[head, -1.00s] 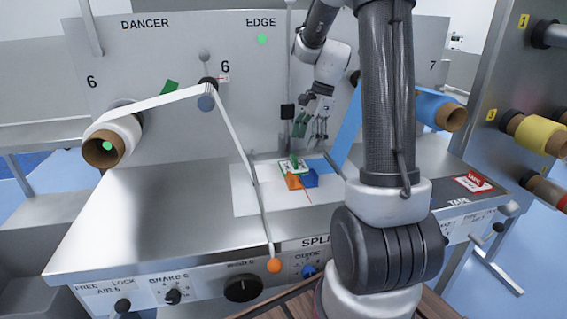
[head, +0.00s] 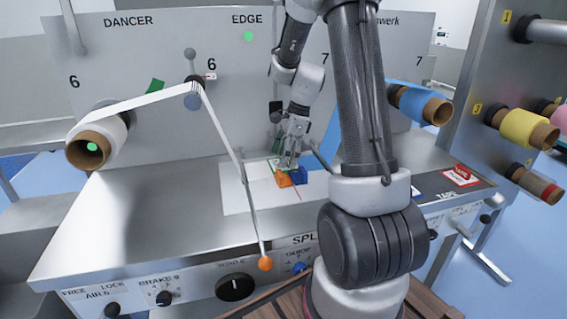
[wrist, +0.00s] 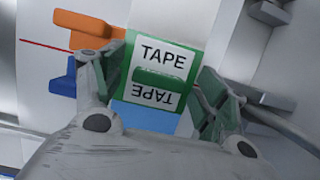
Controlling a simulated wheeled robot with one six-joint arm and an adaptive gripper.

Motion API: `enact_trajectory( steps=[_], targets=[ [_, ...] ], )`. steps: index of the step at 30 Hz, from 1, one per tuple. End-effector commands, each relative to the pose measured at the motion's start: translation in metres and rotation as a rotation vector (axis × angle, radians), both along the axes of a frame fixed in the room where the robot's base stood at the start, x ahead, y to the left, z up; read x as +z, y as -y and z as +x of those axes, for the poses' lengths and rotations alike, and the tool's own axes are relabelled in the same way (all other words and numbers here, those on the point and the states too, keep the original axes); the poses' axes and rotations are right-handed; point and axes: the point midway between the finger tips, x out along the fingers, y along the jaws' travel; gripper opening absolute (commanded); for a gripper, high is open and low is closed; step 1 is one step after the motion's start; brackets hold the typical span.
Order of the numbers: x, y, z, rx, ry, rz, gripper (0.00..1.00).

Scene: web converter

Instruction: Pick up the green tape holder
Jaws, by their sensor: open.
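The green tape holder (wrist: 130,60) shows in the wrist view as a green plate with white TAPE labels and a raised green grip in its middle. It lies on the pale splice plate (head: 235,198); in the head view my gripper mostly hides it. My gripper (head: 287,163) is open right above it. In the wrist view my gripper (wrist: 160,98) has one green-padded finger on each side of the holder, with the raised grip between them. I cannot tell whether the fingers touch it.
An orange block (head: 282,180) and a blue block (head: 300,175) stand close beside the holder. The thin dancer rod with an orange ball (head: 265,263) crosses the table to the left.

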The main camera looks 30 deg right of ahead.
Motion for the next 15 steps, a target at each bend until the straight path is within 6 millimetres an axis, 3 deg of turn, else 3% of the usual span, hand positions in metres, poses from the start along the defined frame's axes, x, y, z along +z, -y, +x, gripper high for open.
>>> enact_trajectory(
  steps=[8,13,15],
  targets=[
    [-0.0037,-0.0011,0.0005,0.000,0.001,0.000,0.71],
    [-0.0035,-0.0011,0.0005,0.001,0.001,0.000,0.40],
    [-0.0035,-0.0011,0.0004,0.001,0.001,0.000,0.40]
  ],
)
